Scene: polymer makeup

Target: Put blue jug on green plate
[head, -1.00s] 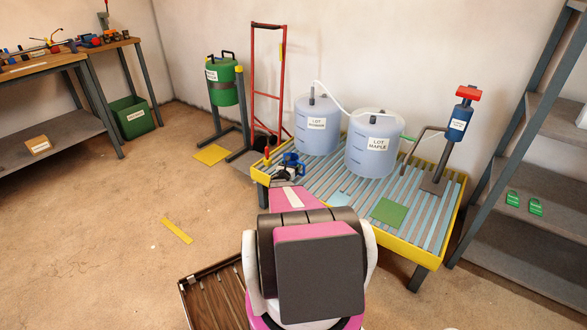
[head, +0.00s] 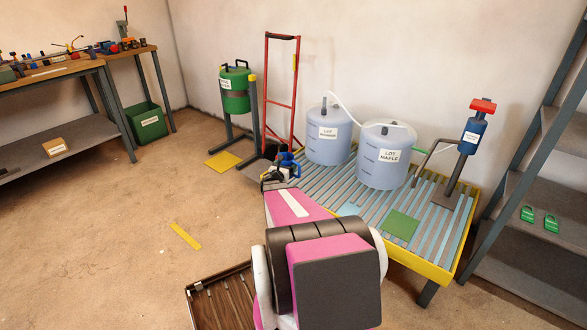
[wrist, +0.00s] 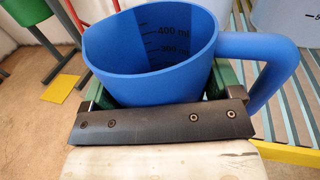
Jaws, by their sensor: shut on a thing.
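The blue jug (wrist: 155,50) fills the wrist view, upright, with volume marks inside and its handle on the right. My gripper (wrist: 160,95) is shut on it, with green finger parts on both sides of the jug. In the head view the blue jug (head: 288,160) is small and partly hidden by my gripper (head: 280,174), over the left end of the slatted table. The green plate (head: 401,225) is a flat square lying on the slats near the front, to the right of my arm. It is empty.
The slatted table (head: 440,272) has a yellow rim. Two large translucent drums (head: 328,135) with a hose stand at its back. A pump post (head: 460,165) stands on its right. A red hand truck (head: 267,95) stands behind left.

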